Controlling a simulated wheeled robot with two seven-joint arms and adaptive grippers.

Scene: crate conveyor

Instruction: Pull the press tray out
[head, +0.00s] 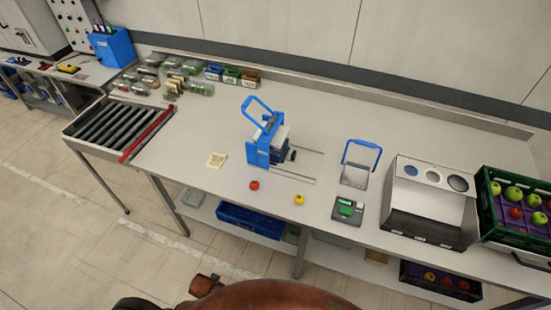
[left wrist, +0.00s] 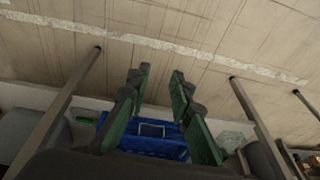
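The blue press (head: 262,146) stands on the middle of the workbench in the head view, with its blue lever handle raised and tilted to the upper left. A grey-white block and a dark part sit at its right side. A flat tray-like plate or rail area (head: 304,166) lies on the bench to the right of the press; I cannot tell how far the tray is out. My left gripper (left wrist: 160,85) shows in the left wrist view with its green fingers spread apart and nothing between them. It points over the floor by the bench. My right gripper is in neither view.
A red apple (head: 254,185) and a yellow apple (head: 299,199) lie in front of the press. A scale (head: 348,210), a blue-handled device (head: 356,172) and a metal bin box (head: 428,205) stand to the right. A roller conveyor (head: 118,126) is at the left. A blue crate (left wrist: 150,147) sits below the bench.

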